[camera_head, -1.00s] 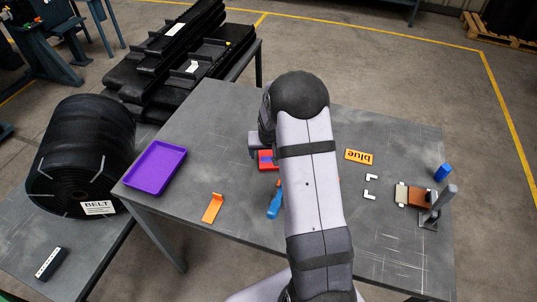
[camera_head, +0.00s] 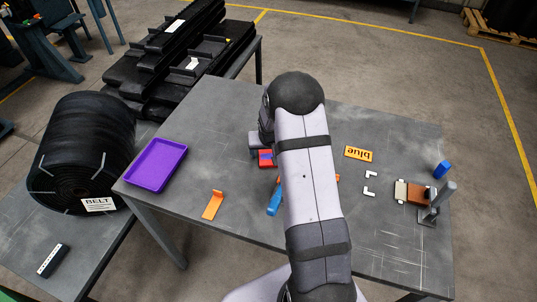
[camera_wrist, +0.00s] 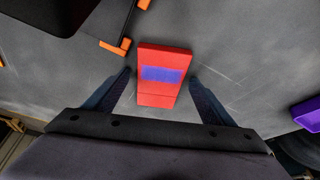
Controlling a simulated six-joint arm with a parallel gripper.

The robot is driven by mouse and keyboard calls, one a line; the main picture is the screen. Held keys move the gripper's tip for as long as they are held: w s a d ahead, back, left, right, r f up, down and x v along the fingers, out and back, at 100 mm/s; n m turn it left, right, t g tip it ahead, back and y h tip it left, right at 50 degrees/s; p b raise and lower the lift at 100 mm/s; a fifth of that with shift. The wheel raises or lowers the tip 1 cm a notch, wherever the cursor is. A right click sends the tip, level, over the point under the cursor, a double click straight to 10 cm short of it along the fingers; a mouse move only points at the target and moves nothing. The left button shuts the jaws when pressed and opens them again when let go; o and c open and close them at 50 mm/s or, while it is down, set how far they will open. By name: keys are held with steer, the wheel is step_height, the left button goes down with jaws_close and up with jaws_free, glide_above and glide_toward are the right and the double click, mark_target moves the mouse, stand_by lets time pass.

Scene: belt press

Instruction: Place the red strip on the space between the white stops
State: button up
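A red piece (camera_wrist: 153,98) with a blue-purple patch on its top shows in the wrist view, lying on the grey table. In the head view the red piece (camera_head: 265,164) is partly hidden beside my arm. My gripper (camera_wrist: 160,76) is open, with one finger on each side of the red piece and a gap visible on both sides. The two small white L-shaped stops, upper (camera_head: 370,173) and lower (camera_head: 369,191), are on the table right of my arm, with a bare space between them.
A purple tray (camera_head: 185,152), orange bracket (camera_head: 213,204) and blue handle (camera_head: 274,201) are left.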

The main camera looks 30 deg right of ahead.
mark_target(269, 155)
steer(key=c, duration=1.2)
steer(key=shift+o, duration=0.2)
steer(key=shift+r, duration=0.15)
step_height(269, 155, up, 10)
steer(key=b, duration=0.3)
steer(key=s+a+n+y, duration=0.1)
steer(key=s+a+n, duration=0.1)
steer(key=s+a, duration=0.3)
steer(key=s+a+n, duration=0.2)
steer(key=s+a, duration=0.3)
steer(key=a, duration=0.6)
steer(key=shift+s+f+y, duration=0.3)
steer(key=shift+f+y, duration=0.05)
steer(key=shift+y, duration=0.05)
steer(key=shift+a, duration=0.1)
